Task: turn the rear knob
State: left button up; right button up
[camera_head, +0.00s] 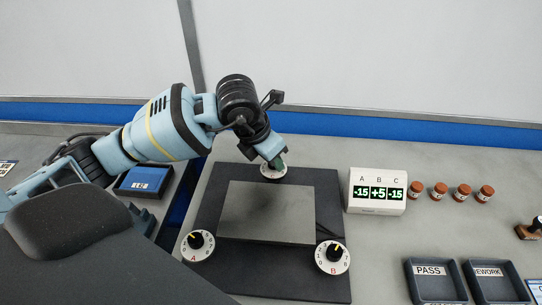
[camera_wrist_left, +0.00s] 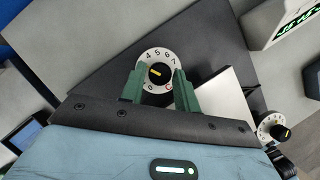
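The rear knob (camera_head: 272,174) is a black knob on a white numbered dial at the back edge of the dark plate. My left gripper (camera_head: 279,160) reaches down over it and hides most of it in the head view. In the left wrist view the rear knob (camera_wrist_left: 158,73) shows its yellow pointer line, with numbers around it. The green fingers of my left gripper (camera_wrist_left: 158,88) are apart, one on each side of the dial, with a gap to the black knob. My right gripper is not in view.
Knob A (camera_head: 195,240) and knob B (camera_head: 332,257) sit at the plate's front corners, around a raised grey slab (camera_head: 266,212). A display box (camera_head: 376,192) reads -15, +5, -15. Brown-capped vials (camera_head: 439,190), a PASS tray (camera_head: 433,290) and a REWORK tray (camera_head: 497,290) lie right.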

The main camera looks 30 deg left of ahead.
pick_arm(q)
jog(key=o, duration=0.3)
jog(key=shift+r, duration=0.1)
jog(key=v, duration=0.7)
jog(key=shift+r, duration=0.3)
jog(key=shift+s+f, duration=0.1)
jog(key=shift+s, duration=0.15)
